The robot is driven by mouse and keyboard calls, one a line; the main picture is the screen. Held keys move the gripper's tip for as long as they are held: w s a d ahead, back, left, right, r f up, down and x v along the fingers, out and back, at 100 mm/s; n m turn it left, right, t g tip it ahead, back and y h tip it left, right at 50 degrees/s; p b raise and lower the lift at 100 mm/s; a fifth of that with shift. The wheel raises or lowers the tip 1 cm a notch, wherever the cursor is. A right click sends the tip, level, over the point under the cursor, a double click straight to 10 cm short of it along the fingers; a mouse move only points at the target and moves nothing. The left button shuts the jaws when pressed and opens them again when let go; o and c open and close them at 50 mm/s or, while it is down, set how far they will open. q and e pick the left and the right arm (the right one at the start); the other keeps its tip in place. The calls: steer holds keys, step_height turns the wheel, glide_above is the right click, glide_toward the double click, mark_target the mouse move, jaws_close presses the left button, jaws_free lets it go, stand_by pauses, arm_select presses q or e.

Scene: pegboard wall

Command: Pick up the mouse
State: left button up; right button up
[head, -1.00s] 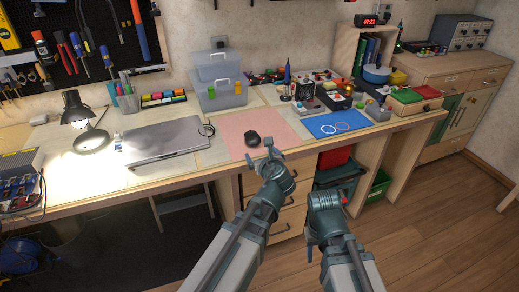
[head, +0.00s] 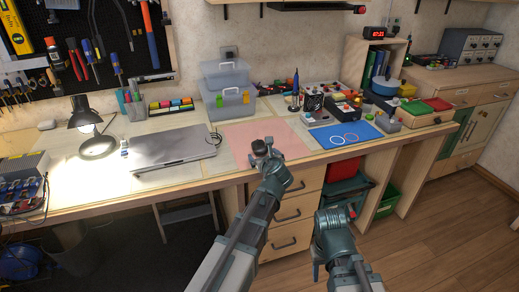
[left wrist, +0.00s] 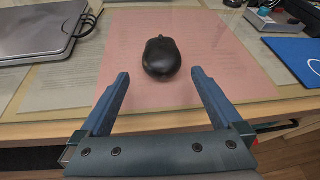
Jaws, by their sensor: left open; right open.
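The black mouse (left wrist: 161,58) lies on a pink mat (left wrist: 215,35) on the desk, seen in the left wrist view. In the head view it is mostly hidden behind my left gripper; a small dark part (head: 258,146) shows. My left gripper (left wrist: 160,82) is open, its two fingers pointing at the mouse, one to each side and short of it. The left gripper also shows in the head view (head: 262,155) at the front edge of the pink mat. My right gripper (head: 335,212) is low in front of the drawers, away from the desk top; its fingers are hard to make out.
A closed laptop (head: 172,147) lies left of the mat. A blue mat (head: 343,134) with two rings lies to the right. Clear storage boxes (head: 228,90) and several small items stand behind. The desk's wooden front edge runs below the left gripper.

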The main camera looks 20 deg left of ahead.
mark_target(262, 150)
arm_select(q)
steer(key=x, duration=0.3)
steer(key=b+x, duration=0.1)
steer(key=x, duration=0.1)
steer(key=shift+w+d+r, duration=0.1)
steer(key=shift+w+r, duration=0.1)
steer(key=shift+r, duration=0.05)
arm_select(e)
steer(key=shift+f, duration=0.6)
arm_select(q)
steer(key=shift+s, duration=0.1)
